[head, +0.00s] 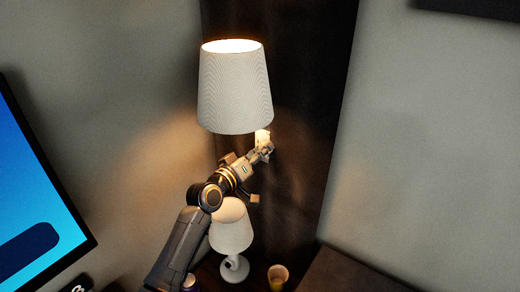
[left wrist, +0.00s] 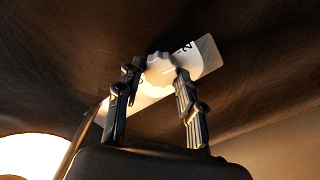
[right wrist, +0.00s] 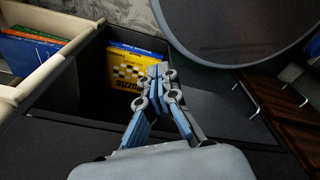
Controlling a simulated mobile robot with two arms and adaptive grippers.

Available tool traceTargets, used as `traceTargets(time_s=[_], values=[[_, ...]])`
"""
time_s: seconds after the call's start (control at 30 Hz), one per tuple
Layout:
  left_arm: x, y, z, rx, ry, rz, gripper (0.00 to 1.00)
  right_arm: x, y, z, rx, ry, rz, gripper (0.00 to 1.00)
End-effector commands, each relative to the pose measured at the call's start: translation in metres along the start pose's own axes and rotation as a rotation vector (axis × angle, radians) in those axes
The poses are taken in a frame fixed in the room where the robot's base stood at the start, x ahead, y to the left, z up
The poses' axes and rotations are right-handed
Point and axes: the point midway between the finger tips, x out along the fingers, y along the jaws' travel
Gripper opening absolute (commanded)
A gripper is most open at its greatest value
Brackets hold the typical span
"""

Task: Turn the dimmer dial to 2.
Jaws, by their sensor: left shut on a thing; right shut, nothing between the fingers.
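The dimmer dial (left wrist: 158,69) is a pale scalloped knob on a white plate (left wrist: 207,55) in the left wrist view. The plate has dark markings; one beside the right finger looks like a 2. My left gripper (left wrist: 158,77) is shut on the dial, one finger on each side. In the head view the plate (head: 262,136) shows just under the large lampshade, with my left gripper (head: 266,150) against it, hiding the dial. The dial's setting cannot be read. My right gripper (right wrist: 160,72) is shut and empty, away from the dial.
A lit lamp with a large white shade (head: 235,88) hangs close above my left gripper. A screen (head: 40,200) is at left. The right wrist view shows a yellow game box (right wrist: 135,70) in a bin.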

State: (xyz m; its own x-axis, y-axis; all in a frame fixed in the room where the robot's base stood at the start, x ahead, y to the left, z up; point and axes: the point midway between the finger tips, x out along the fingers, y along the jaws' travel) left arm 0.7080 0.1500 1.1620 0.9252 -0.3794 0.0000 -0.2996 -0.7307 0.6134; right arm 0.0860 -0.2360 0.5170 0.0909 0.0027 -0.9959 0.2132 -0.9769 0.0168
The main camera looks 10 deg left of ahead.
Motion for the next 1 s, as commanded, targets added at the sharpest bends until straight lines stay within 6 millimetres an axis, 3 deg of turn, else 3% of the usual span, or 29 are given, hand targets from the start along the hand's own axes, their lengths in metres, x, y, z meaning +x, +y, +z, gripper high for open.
traceTargets(time_s=[0.3,0.8,0.83,0.93,1.0], values=[[0.0000,-0.0005,0.0002,-0.109,-0.001,-0.001,0.06,-0.0046,-0.0001,-0.0006,0.000,0.000,0.000,0.00],[0.0000,-0.0006,0.0003,-0.126,0.000,0.000,0.06,-0.0049,-0.0002,-0.0008,0.000,0.001,0.000,0.00],[0.0000,-0.0006,0.0003,-0.126,0.000,-0.001,0.40,-0.0049,-0.0003,-0.0008,0.000,0.001,0.000,0.00],[0.0000,-0.0006,0.0002,-0.126,0.000,-0.001,0.60,-0.0049,-0.0003,-0.0009,0.000,0.001,0.000,0.00],[0.0000,-0.0006,0.0002,-0.125,0.000,0.000,0.61,-0.0049,-0.0003,-0.0009,0.000,0.001,0.000,0.00]])
